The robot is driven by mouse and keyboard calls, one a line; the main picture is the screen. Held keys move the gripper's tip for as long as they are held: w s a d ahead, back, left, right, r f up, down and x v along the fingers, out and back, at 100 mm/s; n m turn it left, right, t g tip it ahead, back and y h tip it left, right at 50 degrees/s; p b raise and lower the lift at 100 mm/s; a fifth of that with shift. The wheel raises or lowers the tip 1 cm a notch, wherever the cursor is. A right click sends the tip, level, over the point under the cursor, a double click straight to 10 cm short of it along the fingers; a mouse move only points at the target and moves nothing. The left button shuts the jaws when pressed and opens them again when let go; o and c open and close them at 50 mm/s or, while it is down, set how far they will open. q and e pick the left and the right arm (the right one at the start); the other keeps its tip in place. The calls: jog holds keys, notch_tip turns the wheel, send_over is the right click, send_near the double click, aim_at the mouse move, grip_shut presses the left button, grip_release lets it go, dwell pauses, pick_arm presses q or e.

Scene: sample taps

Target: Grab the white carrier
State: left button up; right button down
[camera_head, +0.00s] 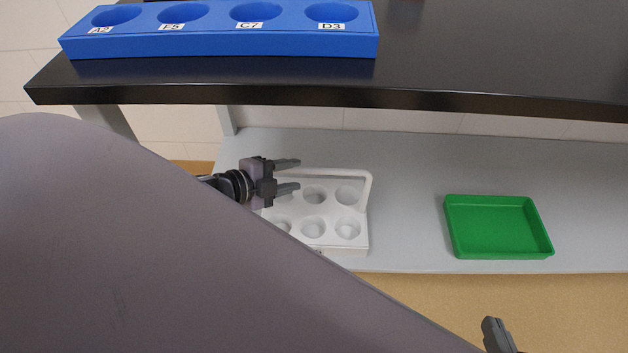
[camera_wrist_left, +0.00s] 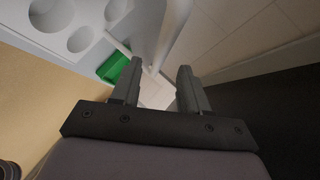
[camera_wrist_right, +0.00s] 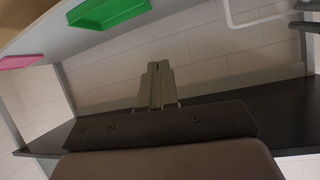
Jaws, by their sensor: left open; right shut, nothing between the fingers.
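The white carrier (camera_head: 350,249) stands on the grey lower shelf under the black bench, with several round holes in its top and a raised white handle frame (camera_head: 369,182). My left gripper (camera_head: 298,175) is open over the carrier's left part, near the handle. In the left wrist view the carrier (camera_wrist_left: 103,18) is at upper left, and its white handle (camera_wrist_left: 172,35) runs up from near the open fingertips (camera_wrist_left: 160,72); I cannot tell whether it lies between them. My right gripper (camera_head: 492,325) is shut and empty at the bottom right, also seen in the right wrist view (camera_wrist_right: 155,68).
A green tray (camera_head: 500,254) sits on the shelf right of the carrier, with free shelf between. A blue rack (camera_head: 220,47) with labelled round holes stands on the black bench top (camera_head: 480,60); the bench edge overhangs the shelf. A pink item (camera_wrist_right: 20,62) shows in the right wrist view.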

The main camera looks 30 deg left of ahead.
aim_at(307, 172)
pick_arm(q)
jog(key=shift+b+x, duration=1)
jog(key=shift+x, duration=2.05)
jog(key=shift+d, duration=0.1)
pick_arm(e)
jog(key=shift+w+a+f+m+y, duration=0.15)
jog(key=shift+a+f+y, duration=0.15)
jog(key=shift+a, duration=0.25)
jog(key=shift+w+a+f+m+y, duration=0.1)
jog(key=shift+a+f+m+y, duration=0.05)
jog(key=shift+a+y, duration=0.3)
pick_arm(q)
grip_shut()
pick_arm(e)
jog(key=shift+w+a+r, duration=0.1)
jog(key=shift+w+r, duration=0.05)
jog(key=shift+r, duration=0.05)
jog(key=shift+f, duration=0.15)
